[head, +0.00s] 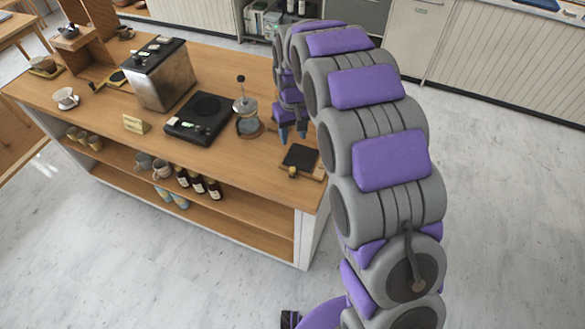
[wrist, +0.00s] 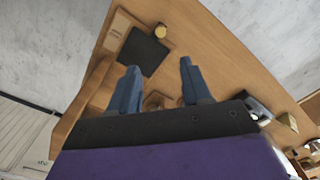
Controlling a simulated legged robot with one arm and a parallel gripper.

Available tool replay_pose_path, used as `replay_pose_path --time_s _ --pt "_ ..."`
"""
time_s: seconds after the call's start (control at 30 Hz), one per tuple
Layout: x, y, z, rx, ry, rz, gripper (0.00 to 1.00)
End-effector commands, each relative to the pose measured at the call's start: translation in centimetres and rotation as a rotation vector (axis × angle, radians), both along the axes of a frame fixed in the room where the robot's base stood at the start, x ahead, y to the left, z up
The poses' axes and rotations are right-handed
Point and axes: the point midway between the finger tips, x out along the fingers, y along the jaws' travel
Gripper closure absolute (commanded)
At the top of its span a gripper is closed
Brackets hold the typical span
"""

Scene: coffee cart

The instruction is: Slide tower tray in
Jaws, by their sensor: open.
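A flat tray with a dark square top (head: 300,157) and a small brass knob (head: 292,172) lies at the right end of the wooden counter. The dark top also shows in the wrist view (wrist: 143,51), with the knob (wrist: 160,31) at its corner. A wooden upright (wrist: 92,90) stands beside it in the wrist view and seems to be part of the tower; my arm hides that spot in the head view. My gripper (head: 292,134) is open and empty above the counter, near the tray and apart from the knob. Its two blue fingers (wrist: 158,66) point toward the tray.
A glass press (head: 247,118) stands just left of my gripper. A black scale (head: 199,118), a small sign (head: 135,124) and a steel machine (head: 163,75) stand farther left. Bottles (head: 199,184) and cups fill the lower shelf. Floor in front is clear.

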Motion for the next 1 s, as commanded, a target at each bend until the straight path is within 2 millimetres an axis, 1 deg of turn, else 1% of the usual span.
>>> replay_pose_path --time_s 0.17,0.5,0.8,0.9,1.0 --pt "-0.1 0.1 -2.5 -0.003 0.006 0.000 0.52" --pt "-0.1 0.1 -9.3 -0.003 0.006 0.000 0.52" --pt "-0.2 0.0 -14.7 -0.002 0.007 0.000 0.52" --pt "-0.2 0.1 -15.9 -0.002 0.005 0.000 0.52" --pt "-0.1 0.1 -16.6 -0.001 0.002 0.000 0.52"
